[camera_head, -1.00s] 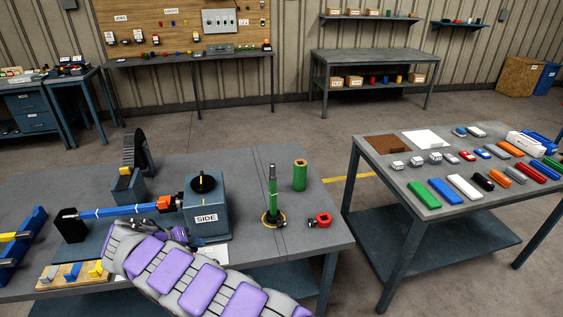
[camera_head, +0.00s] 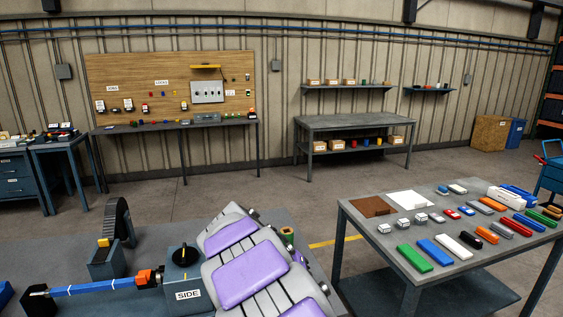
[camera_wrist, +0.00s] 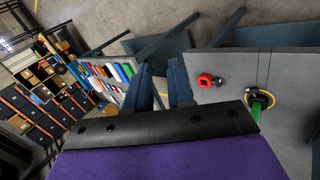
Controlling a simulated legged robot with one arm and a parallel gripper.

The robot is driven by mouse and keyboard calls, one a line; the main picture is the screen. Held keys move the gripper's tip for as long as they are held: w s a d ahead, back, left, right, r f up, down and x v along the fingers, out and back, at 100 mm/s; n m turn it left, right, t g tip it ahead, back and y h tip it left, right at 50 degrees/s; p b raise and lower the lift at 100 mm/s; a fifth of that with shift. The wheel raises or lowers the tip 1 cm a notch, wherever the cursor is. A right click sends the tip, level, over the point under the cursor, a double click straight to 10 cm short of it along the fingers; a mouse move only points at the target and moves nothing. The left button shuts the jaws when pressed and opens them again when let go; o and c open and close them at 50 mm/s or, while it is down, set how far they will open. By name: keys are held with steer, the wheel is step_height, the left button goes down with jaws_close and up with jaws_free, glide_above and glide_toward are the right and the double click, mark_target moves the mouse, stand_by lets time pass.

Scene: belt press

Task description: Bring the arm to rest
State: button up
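My arm with purple pads (camera_head: 250,272) rises from the bottom edge of the head view and covers part of the near workbench (camera_head: 50,262). My gripper is hidden behind the arm in the head view. In the wrist view my gripper (camera_wrist: 161,72) shows two dark blue fingers with a gap between them. Nothing is held between the fingers. The fingers appear above the floor beside the bench edge.
A blue SIDE block (camera_head: 188,285) stands left of my arm, with a blue rod (camera_head: 95,287) beside it. The wrist view shows a red ring piece (camera_wrist: 206,80) and a green post (camera_wrist: 257,106). The right table (camera_head: 375,228) carries many coloured blocks.

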steer(key=s+d+r+m+g+y, duration=0.1)
steer(key=s+d+y, duration=0.1)
steer(key=s+d, duration=0.5)
steer(key=s+d+r+g+y, duration=0.15)
steer(key=s+d, duration=0.25)
steer(key=s, duration=0.7)
steer(key=s+a+f+y, duration=0.1)
steer(key=s+f+y, duration=0.1)
steer(key=s, duration=0.7)
steer(key=s+a+f+y, duration=0.2)
steer(key=s, duration=0.8)
steer(key=shift+g, duration=0.45)
